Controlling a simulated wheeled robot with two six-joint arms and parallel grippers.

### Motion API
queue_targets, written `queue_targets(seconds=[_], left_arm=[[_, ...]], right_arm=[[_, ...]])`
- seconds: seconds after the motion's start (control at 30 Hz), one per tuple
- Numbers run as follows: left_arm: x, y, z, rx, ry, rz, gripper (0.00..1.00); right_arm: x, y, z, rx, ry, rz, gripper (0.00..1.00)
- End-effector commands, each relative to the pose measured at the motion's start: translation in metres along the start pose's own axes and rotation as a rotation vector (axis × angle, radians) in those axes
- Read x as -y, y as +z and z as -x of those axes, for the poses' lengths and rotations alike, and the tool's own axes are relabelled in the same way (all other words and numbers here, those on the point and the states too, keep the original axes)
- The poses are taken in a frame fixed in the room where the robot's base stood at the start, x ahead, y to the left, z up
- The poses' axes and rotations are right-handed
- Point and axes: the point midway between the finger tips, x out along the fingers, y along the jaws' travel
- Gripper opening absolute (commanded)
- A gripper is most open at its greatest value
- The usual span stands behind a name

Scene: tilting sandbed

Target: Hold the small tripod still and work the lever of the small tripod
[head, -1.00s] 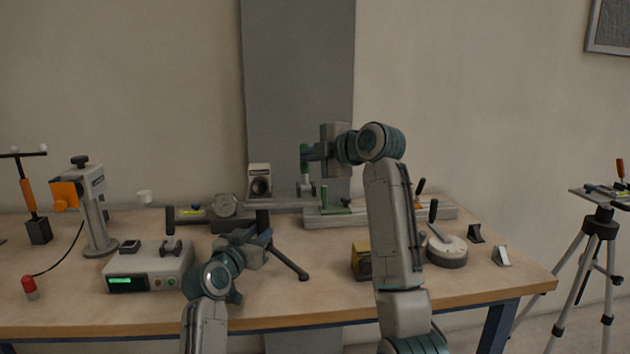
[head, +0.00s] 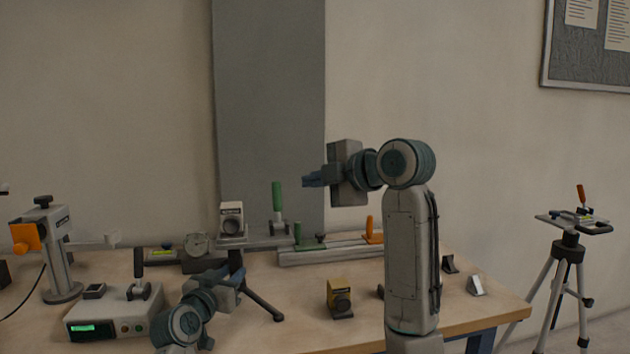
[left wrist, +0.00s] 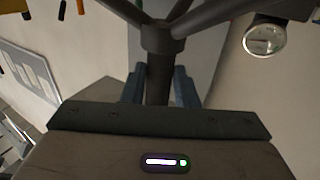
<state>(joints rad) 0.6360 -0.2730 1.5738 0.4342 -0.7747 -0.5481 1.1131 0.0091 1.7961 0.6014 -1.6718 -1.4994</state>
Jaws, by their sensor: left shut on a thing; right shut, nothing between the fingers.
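The small tripod (head: 262,303) stands on the table, its dark legs spread, with a flat plate and a small box with a round dark front (head: 232,222) on top. Its lever with a green handle (head: 278,196) stands nearly upright at the plate's right end.
A grey rail with an orange handle (head: 374,230) lies behind and right of the tripod. A yellow block (head: 340,298) sits right of it, and a control box (head: 112,320) left. A dial gauge (head: 197,244) stands behind. A larger tripod (head: 566,262) stands beyond the table's right edge.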

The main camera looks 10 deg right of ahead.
Motion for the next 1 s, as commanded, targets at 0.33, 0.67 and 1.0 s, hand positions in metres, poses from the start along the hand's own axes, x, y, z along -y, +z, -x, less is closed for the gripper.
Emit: queue_targets(seconds=[0.33,0.67,1.0], left_arm=[[0.001,0.000,0.000,0.000,-0.001,-0.002,0.00],[0.000,0.000,0.000,-0.001,-0.001,-0.001,0.52],[0.001,0.000,0.019,-0.002,-0.002,-0.001,0.52]], right_arm=[[0.000,0.000,0.001,-0.001,0.001,0.001,0.00],[0.000,0.000,0.001,-0.001,0.001,0.001,0.00],[0.000,0.000,0.001,-0.001,0.001,0.001,0.00]])
